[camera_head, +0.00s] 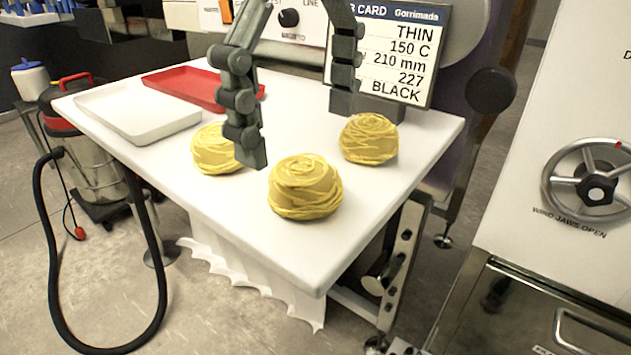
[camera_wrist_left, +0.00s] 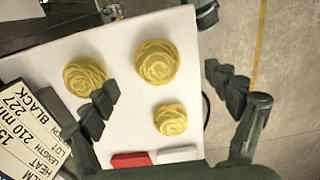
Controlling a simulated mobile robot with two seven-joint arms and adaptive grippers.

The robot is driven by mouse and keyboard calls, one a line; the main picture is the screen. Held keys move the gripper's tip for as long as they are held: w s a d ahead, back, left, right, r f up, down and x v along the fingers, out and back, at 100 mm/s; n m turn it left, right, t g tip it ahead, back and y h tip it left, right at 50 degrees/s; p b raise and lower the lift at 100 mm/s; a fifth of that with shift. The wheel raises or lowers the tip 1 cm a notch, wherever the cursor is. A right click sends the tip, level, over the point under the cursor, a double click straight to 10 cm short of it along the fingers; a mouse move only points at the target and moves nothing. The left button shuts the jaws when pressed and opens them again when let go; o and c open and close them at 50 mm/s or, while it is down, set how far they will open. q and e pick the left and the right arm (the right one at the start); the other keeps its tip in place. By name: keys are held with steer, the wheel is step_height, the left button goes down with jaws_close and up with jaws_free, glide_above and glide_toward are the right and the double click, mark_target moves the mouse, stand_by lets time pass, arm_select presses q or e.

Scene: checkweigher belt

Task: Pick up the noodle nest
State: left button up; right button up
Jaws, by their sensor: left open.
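Three yellow noodle nests rest on the white tabletop (camera_head: 400,185). The front nest (camera_head: 305,187) is nearest me and also shows in the left wrist view (camera_wrist_left: 157,62). The left nest (camera_head: 210,150), partly hidden behind a finger, shows lower in the wrist view (camera_wrist_left: 171,120). The right nest (camera_head: 368,139) is near the sign and shows at the wrist view's left (camera_wrist_left: 84,75). My left gripper (camera_head: 296,134) is open and empty, its fingers wide apart above the nests. In the wrist view, the gripper (camera_wrist_left: 165,90) spans the area of the front and left nests. My right gripper is not seen.
A white tray (camera_head: 135,112) and a red tray (camera_head: 175,82) lie at the table's far left. A card sign (camera_head: 400,55) stands behind the right nest. A cabinet with a handwheel (camera_head: 590,185) is at right. The table's front corner is clear.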

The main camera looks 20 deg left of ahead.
mark_target(305, 205)
arm_select(q)
steer(key=f, duration=0.6)
steer(key=shift+w+a, duration=0.15)
steer(key=shift+w, duration=0.15)
steer(key=c, duration=1.3)
